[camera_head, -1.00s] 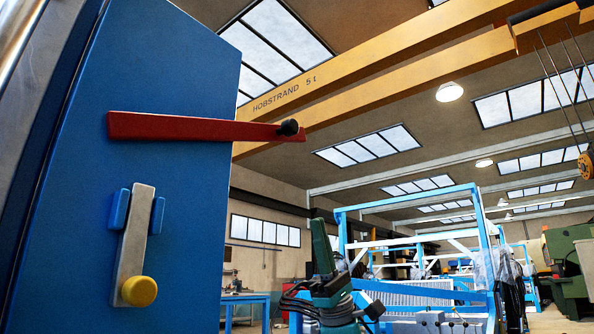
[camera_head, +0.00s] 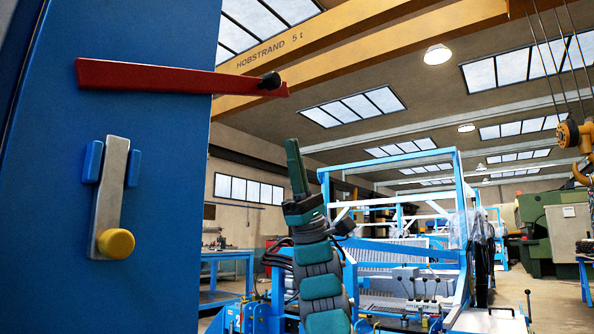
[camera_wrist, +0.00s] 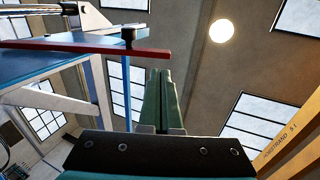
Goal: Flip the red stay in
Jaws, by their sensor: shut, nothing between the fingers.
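The red stay (camera_head: 170,78) is a flat bar across the upper part of a blue panel (camera_head: 165,210). Its right end, with a black knob (camera_head: 269,81), sticks out past the panel's right edge. It also shows in the wrist view (camera_wrist: 75,47), with the black knob (camera_wrist: 128,36) near its right end. My gripper (camera_head: 292,142) is upright, with its fingers together and empty, below and to the right of the knob in the head view. In the wrist view the fingertips (camera_wrist: 160,72) appear just below the bar's right end; I cannot tell whether they touch.
A grey latch bar (camera_head: 108,195) with a yellow knob (camera_head: 116,243) sits on the panel below the stay, between two blue blocks. A blue frame machine (camera_head: 460,200) stands behind my arm. A yellow crane beam (camera_head: 340,45) spans overhead, with a hook block (camera_head: 568,133) at right.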

